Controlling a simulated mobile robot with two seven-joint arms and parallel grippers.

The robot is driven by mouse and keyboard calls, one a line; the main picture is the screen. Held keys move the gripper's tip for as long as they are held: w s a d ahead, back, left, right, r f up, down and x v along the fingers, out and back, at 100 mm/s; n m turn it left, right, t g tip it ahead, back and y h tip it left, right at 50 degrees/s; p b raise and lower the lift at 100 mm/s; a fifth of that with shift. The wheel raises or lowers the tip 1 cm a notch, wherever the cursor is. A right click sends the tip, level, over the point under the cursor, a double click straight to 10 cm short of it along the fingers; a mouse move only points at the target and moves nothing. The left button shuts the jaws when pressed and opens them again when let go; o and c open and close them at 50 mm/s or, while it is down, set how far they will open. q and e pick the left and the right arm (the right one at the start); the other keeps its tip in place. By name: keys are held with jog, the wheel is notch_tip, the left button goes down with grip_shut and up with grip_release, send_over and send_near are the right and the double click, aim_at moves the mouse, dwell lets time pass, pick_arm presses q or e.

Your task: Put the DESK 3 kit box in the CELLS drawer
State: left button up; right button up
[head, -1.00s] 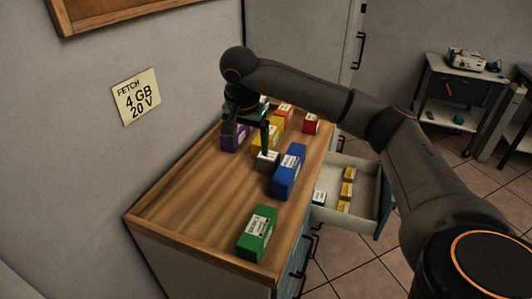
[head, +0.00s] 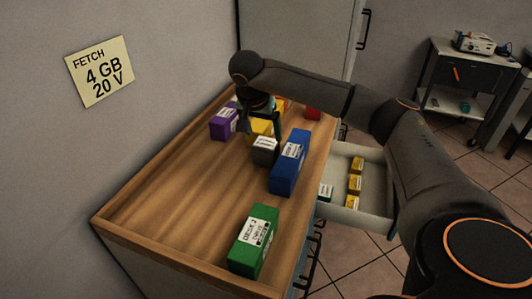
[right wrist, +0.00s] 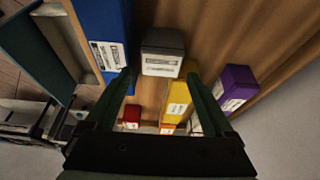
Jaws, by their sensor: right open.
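My right gripper (head: 261,122) is open and empty above the far part of the wooden cabinet top, near a dark grey box (head: 264,149) and a yellow box (head: 260,128). In the right wrist view the grey box (right wrist: 163,50) lies ahead between the open fingers, apart from them. A blue box (head: 289,165), a purple box (head: 224,122) and a green box (head: 252,243) also stand on the top. The green label seems to read DESK 2; I cannot read DESK 3 on any box. An open drawer (head: 378,221) juts from the cabinet's right side; no CELLS label is legible. My left gripper is not in view.
A red box (head: 313,113) stands at the far end. The near left cabinet top (head: 185,200) is clear. A wall note (head: 100,71) reads FETCH 4 GB 20 V.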

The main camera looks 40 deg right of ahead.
aim_at(265, 143)
jog(key=shift+x, duration=3.2)
jog(key=shift+w+a, duration=0.1)
jog(key=shift+c, duration=0.4)
jog(key=shift+r, duration=0.1)
jog(key=c, duration=1.2)
jog(key=shift+r, duration=0.1)
